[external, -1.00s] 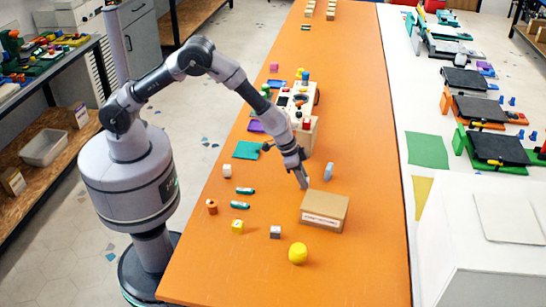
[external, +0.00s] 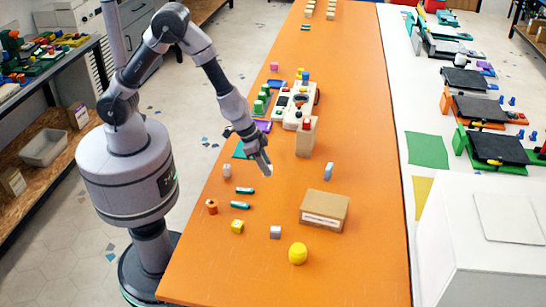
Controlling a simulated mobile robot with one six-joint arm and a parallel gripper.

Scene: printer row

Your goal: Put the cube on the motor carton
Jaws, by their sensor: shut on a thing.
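The motor carton (external: 324,211) is a brown box with a white label on its front, lying right of the table's middle with a bare top. My gripper (external: 266,168) is above the orange table, left of and behind the carton. It is shut on a small pale thing at its fingertips, too small to identify. A small grey cube (external: 275,232) sits on the table left of the carton's front. A yellow cube (external: 237,226) stands farther left. I cannot tell which cube the task means.
A yellow ball-like thing (external: 298,253) stands in front of the carton. Two green cylinders (external: 244,191), an orange spool (external: 211,207) and a white piece (external: 227,171) lie at left. A blue-grey piece (external: 328,171) and a tall tan box (external: 306,138) stand behind. The front table is clear.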

